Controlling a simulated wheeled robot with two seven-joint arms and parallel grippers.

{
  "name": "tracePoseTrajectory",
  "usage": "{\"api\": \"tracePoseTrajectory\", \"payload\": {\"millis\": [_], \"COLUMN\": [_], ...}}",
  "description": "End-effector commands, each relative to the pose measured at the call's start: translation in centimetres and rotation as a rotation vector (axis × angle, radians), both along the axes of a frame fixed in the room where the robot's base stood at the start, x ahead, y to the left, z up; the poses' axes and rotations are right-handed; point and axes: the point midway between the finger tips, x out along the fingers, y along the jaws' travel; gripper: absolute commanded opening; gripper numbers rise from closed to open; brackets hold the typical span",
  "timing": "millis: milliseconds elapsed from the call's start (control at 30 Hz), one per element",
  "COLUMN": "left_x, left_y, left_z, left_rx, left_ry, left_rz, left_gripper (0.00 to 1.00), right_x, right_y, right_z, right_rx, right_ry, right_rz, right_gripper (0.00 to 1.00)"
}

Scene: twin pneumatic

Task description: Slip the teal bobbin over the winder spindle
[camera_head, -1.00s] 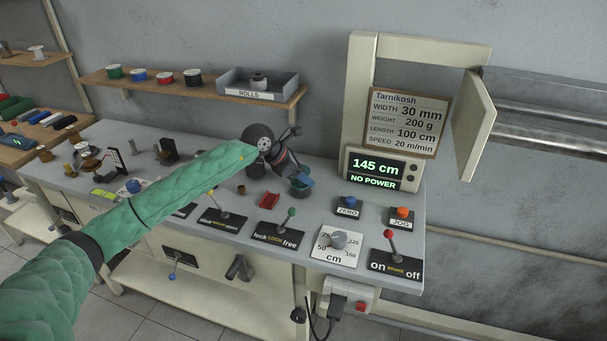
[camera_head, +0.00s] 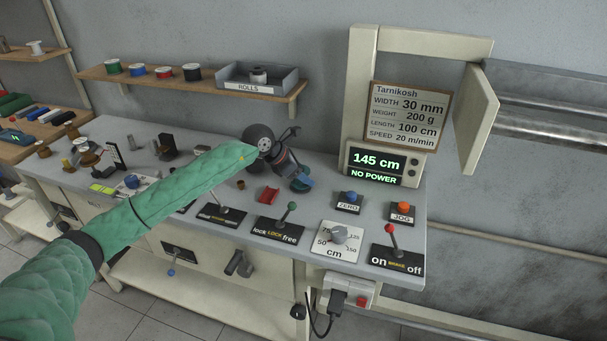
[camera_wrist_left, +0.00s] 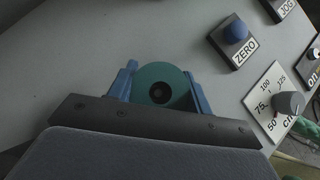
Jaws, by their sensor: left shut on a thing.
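My left gripper (camera_head: 302,182) has blue fingers and hangs over the bench's back middle, left of the display. In the left wrist view, its fingers (camera_wrist_left: 160,82) are shut on the teal bobbin (camera_wrist_left: 146,77), a round disc with a dark centre hole, one finger on each side. The hole faces the camera. In the head view the bobbin is mostly hidden by the gripper. I cannot pick out the winder spindle for certain; my left arm covers part of the bench. My right gripper is not in view.
Right of the gripper stand the ZERO button (camera_head: 350,199), JOG button (camera_head: 402,209) and length dial (camera_head: 339,235). The display (camera_head: 377,165) reads 145 cm, NO POWER. A shelf (camera_head: 180,88) holds spools.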

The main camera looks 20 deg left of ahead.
Motion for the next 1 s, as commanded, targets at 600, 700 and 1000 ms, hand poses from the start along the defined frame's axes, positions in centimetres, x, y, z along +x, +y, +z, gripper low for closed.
{"api": "tracePoseTrajectory", "payload": {"millis": [600, 700, 1000], "left_x": [0.0, 0.0, -0.6], "left_y": [0.0, 0.0, 1.0], "left_z": [-0.8, -0.8, 0.5], "left_rx": [0.0, 0.0, 0.0], "left_ry": [0.0, 0.0, -0.002], "left_rz": [0.0, 0.0, 0.001], "left_gripper": [0.75, 0.75, 0.75], "right_x": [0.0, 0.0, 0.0], "right_y": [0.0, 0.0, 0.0], "right_z": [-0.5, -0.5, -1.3], "right_rx": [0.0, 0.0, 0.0], "right_ry": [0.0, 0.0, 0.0], "right_rz": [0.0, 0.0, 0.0], "right_gripper": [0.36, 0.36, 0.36]}}
